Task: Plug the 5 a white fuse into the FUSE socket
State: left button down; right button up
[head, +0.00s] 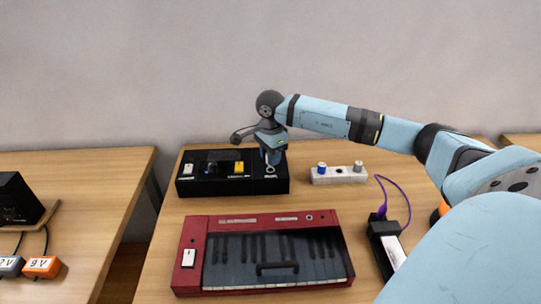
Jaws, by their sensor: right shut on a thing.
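My right gripper (270,158) points down over the right end of the black box (220,186) on the middle table. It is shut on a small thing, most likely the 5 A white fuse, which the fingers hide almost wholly. A round socket (270,170) shows right below the fingertips on the box's top; its label is too small to read. I cannot tell whether the held thing touches the socket. The box also has a white switch (187,169) and a yellow part (239,168). My left gripper is not in view.
A white strip (339,176) right of the box carries a blue plug (321,168) and a grey one (358,165). A red keyboard (196,236) lies in front. A black device (386,246) with a purple cable (408,205) stands at right. Orange block (43,266) on the left table.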

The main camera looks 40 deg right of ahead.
jog(key=shift+f+b, duration=0.3)
jog(key=shift+f, duration=0.15)
jog(key=shift+f+b, duration=0.35)
jog(key=shift+f, duration=0.15)
jog(key=shift+f, duration=0.4)
jog(key=shift+f+b, duration=0.15)
jog(key=shift+b, duration=0.2)
jog(key=o, duration=1)
jog(key=shift+o, duration=0.2)
notch_tip(320, 180, up, 13)
jog(key=shift+f+p, duration=0.2)
jog(key=shift+p, duration=0.3)
jog(key=shift+r, duration=0.6)
